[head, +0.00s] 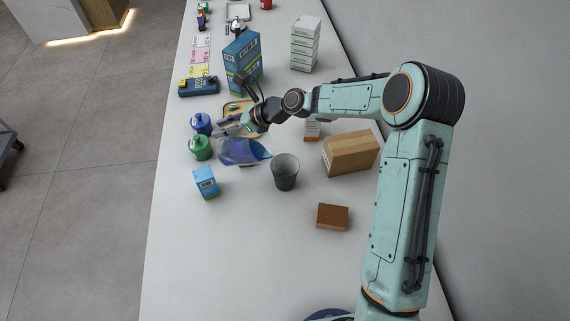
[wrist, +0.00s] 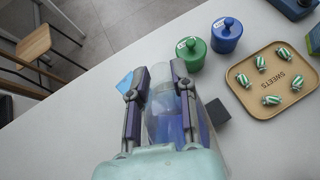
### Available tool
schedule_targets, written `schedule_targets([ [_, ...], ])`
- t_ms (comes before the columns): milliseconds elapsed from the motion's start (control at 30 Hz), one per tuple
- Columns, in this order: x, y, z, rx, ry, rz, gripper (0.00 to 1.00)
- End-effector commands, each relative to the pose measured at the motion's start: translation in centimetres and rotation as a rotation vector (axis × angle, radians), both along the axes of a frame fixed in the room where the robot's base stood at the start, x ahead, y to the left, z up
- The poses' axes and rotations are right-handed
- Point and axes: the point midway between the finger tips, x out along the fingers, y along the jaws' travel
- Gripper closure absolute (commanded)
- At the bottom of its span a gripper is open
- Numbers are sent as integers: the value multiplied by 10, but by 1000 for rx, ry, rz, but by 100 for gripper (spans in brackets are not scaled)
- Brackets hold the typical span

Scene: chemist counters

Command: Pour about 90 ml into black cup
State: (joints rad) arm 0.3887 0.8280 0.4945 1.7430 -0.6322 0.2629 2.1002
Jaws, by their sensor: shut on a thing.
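The black cup (head: 285,178) stands upright on the counter in the head view, and its inside looks dark. My gripper (head: 243,129) is shut on a clear vessel with blue liquid (head: 243,152), behind and left of the cup. The vessel looks tilted, with one end close to the cup's rim; no stream of liquid shows. In the wrist view my gripper (wrist: 160,92) has its two fingers on either side of the clear vessel (wrist: 165,122). The liquid level against any marks cannot be read.
Green (head: 201,148) and blue (head: 200,124) lidded jars stand left of the vessel. A small blue box (head: 206,183) is in front. A cardboard box (head: 351,153) and a brown box (head: 332,217) lie to the right. The sweets tray (wrist: 246,97) is behind. The front counter is clear.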

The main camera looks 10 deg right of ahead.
Motion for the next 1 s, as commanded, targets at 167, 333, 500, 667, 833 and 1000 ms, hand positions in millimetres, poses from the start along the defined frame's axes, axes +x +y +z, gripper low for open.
schedule_targets([
  [167,-1,-3,4,36,-13,-2,100],
  [333,-2,-5,8,64,-23,-1,100],
  [500,-2,-6,9,73,-26,0,100],
  [667,-2,-6,10,82,-30,-1,100],
  [833,-2,-7,11,90,-33,-1,100],
  [1000,-3,-8,11,96,-35,-1,100],
])
